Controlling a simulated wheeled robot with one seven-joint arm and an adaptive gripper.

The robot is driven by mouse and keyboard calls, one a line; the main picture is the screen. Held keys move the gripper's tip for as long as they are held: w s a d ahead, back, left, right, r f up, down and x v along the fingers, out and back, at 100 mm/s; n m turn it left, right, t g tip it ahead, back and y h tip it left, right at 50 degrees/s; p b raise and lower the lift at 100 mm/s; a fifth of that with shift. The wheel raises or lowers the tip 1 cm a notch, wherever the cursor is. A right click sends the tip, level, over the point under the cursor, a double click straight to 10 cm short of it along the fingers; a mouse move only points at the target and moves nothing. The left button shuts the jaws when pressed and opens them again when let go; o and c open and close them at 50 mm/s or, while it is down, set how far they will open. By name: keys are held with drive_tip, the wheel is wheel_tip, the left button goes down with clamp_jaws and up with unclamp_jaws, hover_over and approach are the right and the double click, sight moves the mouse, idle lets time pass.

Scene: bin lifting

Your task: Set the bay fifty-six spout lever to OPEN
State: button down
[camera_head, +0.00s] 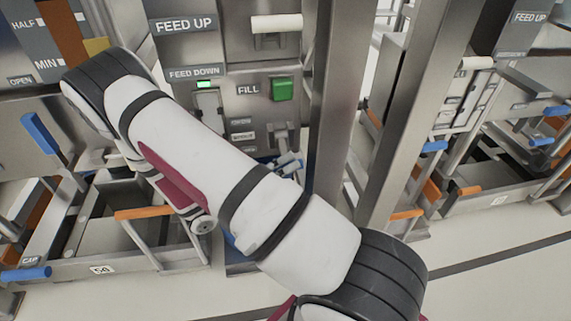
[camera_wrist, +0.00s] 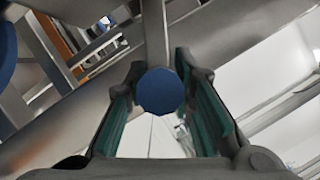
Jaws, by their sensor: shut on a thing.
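In the wrist view, a lever's round blue handle end (camera_wrist: 160,92) sits between the two fingers of my gripper (camera_wrist: 159,70). The fingers have teal pads and are shut on this handle. A grey bar (camera_wrist: 154,35) rises from behind the handle. In the head view, my arm crosses the middle bay and hides most of my gripper and the held handle. The bay's number and the lever's OPEN mark cannot be read here.
The middle panel carries a green FILL button (camera_head: 282,89) and a pale handle (camera_head: 276,23). At left are a blue lever (camera_head: 40,132), an orange-handled bar (camera_head: 143,213) and a number plate (camera_head: 102,269). A steel post (camera_head: 385,130) stands to the right.

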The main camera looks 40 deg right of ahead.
sight(285, 144)
drive_tip(key=shift+s+a+r+n+t+y+p, duration=0.15)
drive_tip(key=shift+r+n+p, duration=0.55)
drive_tip(key=shift+p, duration=0.75)
drive_tip(key=shift+s+a+r+n+t+y+p, duration=0.1)
drive_tip(key=shift+s+r+n+t+y+p, duration=0.15)
drive_tip(key=shift+r+n+p, duration=0.85)
drive_tip(key=p, duration=0.2)
drive_tip(key=n+p, duration=0.1)
drive_tip(key=p, duration=0.1)
drive_tip(key=shift+r+n+t+y, duration=0.2)
drive_tip(key=shift+n+t+y, duration=0.1)
drive_tip(key=shift+y, duration=0.1)
drive_tip(key=r+n+y+p, duration=0.1)
drive_tip(key=n+p, duration=0.1)
drive_tip(key=p, duration=0.2)
drive_tip(key=shift+r, duration=0.4)
drive_tip(key=shift+w+d+r+n+y+p, duration=0.1)
drive_tip(key=shift+w+r+n+y+p, duration=0.1)
drive_tip(key=shift+r+n+p, duration=0.3)
drive_tip(key=shift+w+d+r+n+y+p, duration=0.1)
drive_tip(key=shift+r+n+y+p, duration=0.15)
drive_tip(key=shift+n+p, duration=0.4)
drive_tip(key=shift+w+r, duration=0.1)
drive_tip(key=shift+r, duration=0.1)
drive_tip(key=shift+w+d+r, duration=0.1)
drive_tip(key=shift+w+r, duration=0.05)
drive_tip(key=c, duration=1.4)
unclamp_jaws()
drive_tip(key=shift+o, duration=0.2)
